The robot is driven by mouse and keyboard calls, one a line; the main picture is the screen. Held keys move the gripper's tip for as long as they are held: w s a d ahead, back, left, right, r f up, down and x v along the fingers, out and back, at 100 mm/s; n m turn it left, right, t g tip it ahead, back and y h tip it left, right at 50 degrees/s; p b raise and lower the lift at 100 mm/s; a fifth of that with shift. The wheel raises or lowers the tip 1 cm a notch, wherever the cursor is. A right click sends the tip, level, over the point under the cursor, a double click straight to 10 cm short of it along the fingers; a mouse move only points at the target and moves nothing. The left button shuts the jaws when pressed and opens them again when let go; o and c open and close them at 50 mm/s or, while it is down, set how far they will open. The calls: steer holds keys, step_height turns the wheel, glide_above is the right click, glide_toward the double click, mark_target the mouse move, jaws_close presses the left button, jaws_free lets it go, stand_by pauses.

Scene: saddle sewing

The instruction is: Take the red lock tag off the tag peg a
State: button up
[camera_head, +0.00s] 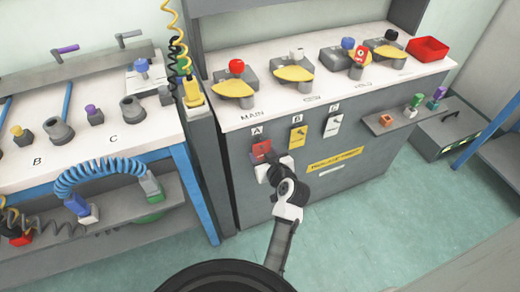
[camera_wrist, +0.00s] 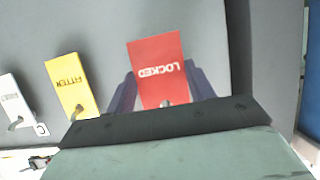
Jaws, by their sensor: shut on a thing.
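The red lock tag (camera_head: 261,148) hangs on the grey cabinet front under the letter A. In the wrist view the red tag (camera_wrist: 156,66) reads "LOCKED" upside down, with a hole near its lower edge. My gripper (camera_head: 268,160) is at the tag, shut on it. In the wrist view the fingers of my gripper (camera_wrist: 162,88) show on both sides of the tag. Tag peg a is hidden by the tag and my gripper, so I cannot tell whether the tag is still on it.
A yellow tag (camera_head: 298,136) hangs under B and a white tag (camera_head: 332,127) under C, both to the right. A small shelf (camera_head: 395,122) with coloured pieces juts out at right. Open floor lies in front.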

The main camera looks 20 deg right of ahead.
steer(key=shift+s+r, duration=0.15)
steer(key=shift+s, duration=0.5)
steer(key=s, duration=0.6)
steer(key=shift+d+r, duration=0.15)
stand_by(0.6)
